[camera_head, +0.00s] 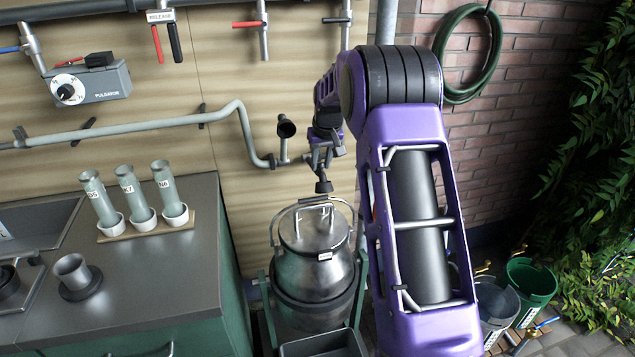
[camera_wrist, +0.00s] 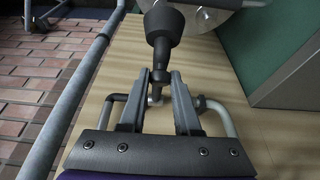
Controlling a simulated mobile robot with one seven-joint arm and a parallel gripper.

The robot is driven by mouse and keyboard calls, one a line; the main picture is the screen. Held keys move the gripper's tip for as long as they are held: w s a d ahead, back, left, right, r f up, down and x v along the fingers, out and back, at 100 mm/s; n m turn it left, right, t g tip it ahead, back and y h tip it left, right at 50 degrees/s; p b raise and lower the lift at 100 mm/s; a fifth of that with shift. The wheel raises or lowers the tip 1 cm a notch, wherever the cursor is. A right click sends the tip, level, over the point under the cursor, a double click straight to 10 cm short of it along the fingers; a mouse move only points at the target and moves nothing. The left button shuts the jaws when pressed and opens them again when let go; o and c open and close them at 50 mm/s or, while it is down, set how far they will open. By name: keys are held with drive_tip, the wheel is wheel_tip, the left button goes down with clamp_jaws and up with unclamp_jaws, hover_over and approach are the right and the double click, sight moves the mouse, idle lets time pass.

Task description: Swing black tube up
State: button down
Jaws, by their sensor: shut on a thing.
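The black tube hangs down in the head view (camera_head: 323,186), its wide end above the lid of a steel milk can (camera_head: 316,268). In the wrist view the black tube (camera_wrist: 163,28) runs away from the fingertips and flares at its far end. My gripper (camera_head: 322,158) is shut on its narrow part; the fingers also show in the wrist view (camera_wrist: 161,76). A grey pipe (camera_head: 247,128) along the wall bends down close to my gripper. A second short black piece (camera_head: 286,128) stands on a stub at that pipe's end, left of my gripper.
A counter (camera_head: 150,275) at left bears a rack with three labelled cups (camera_head: 136,192). A pulsator box (camera_head: 92,82) and valves with levers are on the wall. A hose (camera_head: 465,55) hangs on the brick wall; a green bucket (camera_head: 531,283) stands at right.

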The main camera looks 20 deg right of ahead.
drive_tip(key=shift+w+r+p, duration=0.35)
drive_tip(key=shift+r+p, duration=0.15)
drive_tip(key=shift+r, duration=0.1)
drive_tip(key=shift+w+r+p, duration=0.3)
drive_tip(key=shift+r+p, duration=0.15)
drive_tip(key=shift+r, duration=0.15)
drive_tip(key=shift+w+r+p, duration=0.25)
drive_tip(key=shift+r+p, duration=0.25)
drive_tip(key=shift+p, duration=0.1)
drive_tip(key=shift+w+r+p, duration=0.7)
drive_tip(key=shift+p, duration=0.05)
drive_tip(key=shift+w+r, duration=0.1)
drive_tip(key=shift+w, duration=0.1)
drive_tip(key=shift+w+r, duration=1.05)
drive_tip(key=shift+w, duration=0.15)
